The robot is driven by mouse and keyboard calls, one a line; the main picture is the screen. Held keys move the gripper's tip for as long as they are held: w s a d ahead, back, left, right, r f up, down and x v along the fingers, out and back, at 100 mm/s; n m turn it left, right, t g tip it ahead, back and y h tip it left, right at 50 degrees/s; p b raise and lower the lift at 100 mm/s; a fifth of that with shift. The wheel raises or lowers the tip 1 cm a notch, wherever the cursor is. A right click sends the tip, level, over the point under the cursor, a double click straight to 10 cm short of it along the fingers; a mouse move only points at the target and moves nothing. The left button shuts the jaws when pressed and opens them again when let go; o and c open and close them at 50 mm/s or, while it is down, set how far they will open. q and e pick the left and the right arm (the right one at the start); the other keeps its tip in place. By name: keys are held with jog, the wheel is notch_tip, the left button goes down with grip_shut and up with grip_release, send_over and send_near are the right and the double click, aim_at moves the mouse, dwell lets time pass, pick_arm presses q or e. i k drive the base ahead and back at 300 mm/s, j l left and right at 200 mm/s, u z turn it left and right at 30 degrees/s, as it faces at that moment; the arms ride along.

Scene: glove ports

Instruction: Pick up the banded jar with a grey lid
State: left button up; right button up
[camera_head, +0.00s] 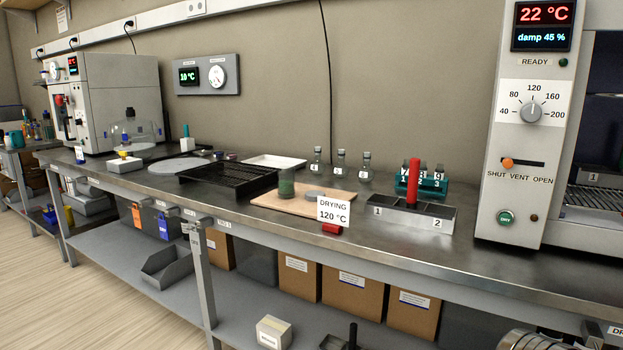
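A green jar (286,183) stands upright on a light wooden board (262,200) in the middle of the bench. It looks darker toward its top; a clear band cannot be made out at this size. Neither of my grippers is in view.
A black rack (228,179) is left of the board, a white tray (274,161) behind it. A "DRYING 120 °C" card (333,211) stands at the front. An oven (519,120) bounds the right.

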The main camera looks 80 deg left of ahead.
aim_at(286, 174)
jog(key=u, duration=2.8)
jog(key=i+j, duration=0.25)
jog(key=j, duration=0.15)
jog(key=i+j, duration=0.25)
jog(key=j, duration=0.15)
